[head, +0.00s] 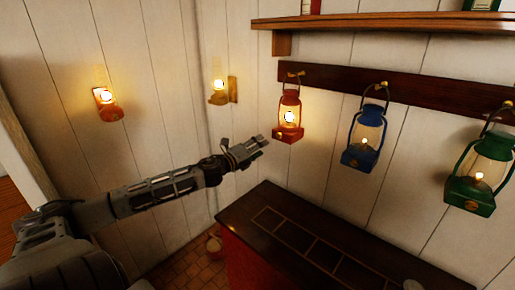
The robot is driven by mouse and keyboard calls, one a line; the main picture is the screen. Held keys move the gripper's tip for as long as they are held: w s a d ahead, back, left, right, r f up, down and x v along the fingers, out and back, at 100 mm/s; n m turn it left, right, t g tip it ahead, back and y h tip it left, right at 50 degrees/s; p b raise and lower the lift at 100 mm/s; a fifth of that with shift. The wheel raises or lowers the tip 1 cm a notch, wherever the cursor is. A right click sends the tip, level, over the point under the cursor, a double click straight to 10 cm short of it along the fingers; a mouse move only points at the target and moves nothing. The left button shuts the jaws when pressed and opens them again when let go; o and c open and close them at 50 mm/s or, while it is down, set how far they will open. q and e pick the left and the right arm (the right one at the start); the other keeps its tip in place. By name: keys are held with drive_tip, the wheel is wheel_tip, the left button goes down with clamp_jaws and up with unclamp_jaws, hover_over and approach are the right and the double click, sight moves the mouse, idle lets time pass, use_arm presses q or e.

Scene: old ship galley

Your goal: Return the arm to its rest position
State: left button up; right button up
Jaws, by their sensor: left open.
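My left arm comes in from the lower left and reaches up to the middle of the view. Its left gripper (262,142) is open and empty, in front of the white plank wall. My right gripper is not in view.
A blue lantern (365,140) and a green lantern (482,172) hang with the red one from a dark rail (420,97). A shelf (390,22) runs above. A dark counter with marked squares (245,205) stands below. Wall lamps (106,103) glow at left.

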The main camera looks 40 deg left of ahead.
use_arm(q)
drive_tip(key=shift+n, duration=0.5)
idle(0.4)
